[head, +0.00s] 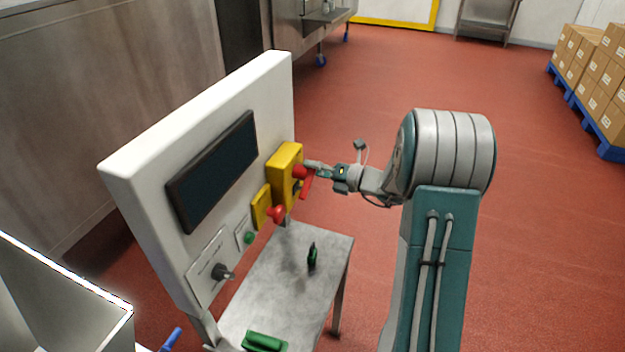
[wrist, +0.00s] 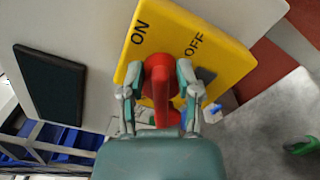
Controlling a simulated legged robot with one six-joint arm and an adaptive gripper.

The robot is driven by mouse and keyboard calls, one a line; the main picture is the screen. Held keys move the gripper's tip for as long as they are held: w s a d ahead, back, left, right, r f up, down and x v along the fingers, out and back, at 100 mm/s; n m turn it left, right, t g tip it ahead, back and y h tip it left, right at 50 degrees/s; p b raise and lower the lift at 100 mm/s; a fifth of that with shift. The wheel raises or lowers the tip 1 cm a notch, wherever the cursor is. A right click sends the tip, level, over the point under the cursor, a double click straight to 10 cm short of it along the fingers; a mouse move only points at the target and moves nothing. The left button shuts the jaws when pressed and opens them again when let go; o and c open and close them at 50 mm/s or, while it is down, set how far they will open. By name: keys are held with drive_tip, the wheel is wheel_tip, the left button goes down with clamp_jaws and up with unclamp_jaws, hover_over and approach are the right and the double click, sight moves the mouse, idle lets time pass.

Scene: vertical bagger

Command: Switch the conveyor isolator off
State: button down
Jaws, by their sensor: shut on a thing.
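The conveyor isolator is a yellow box (head: 285,165) with a red rotary handle (head: 306,184), at the far end of the white panel. In the wrist view its yellow face (wrist: 222,62) carries ON at upper left and OFF at right. The red handle (wrist: 160,82) stands between my two fingers, and my gripper (wrist: 159,70) is shut on it. A dark patch lies beside the handle below OFF. In the head view my gripper (head: 315,170) reaches the handle from the right. I cannot tell the exact handle setting, as the fingers cover part of it.
A red mushroom button (head: 275,214) on a smaller yellow box, a green button (head: 249,237), a black selector knob (head: 221,272) and a dark screen (head: 215,170) share the panel. A metal table (head: 285,285) below holds a small dark green item (head: 312,257) and a green object (head: 264,341).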

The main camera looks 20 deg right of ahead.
drive_tip(key=shift+f+m, duration=0.3)
drive_tip(key=shift+m, duration=0.75)
drive_tip(key=shift+f+m, duration=0.3)
drive_tip(key=shift+m, duration=0.75)
drive_tip(key=shift+c, duration=1.4)
unclamp_jaws()
drive_tip(key=shift+r, duration=0.15)
drive_tip(key=shift+v, duration=2.55)
drive_tip(key=shift+r, duration=0.1)
drive_tip(key=v, duration=1.2)
drive_tip(key=shift+w+d, duration=0.1)
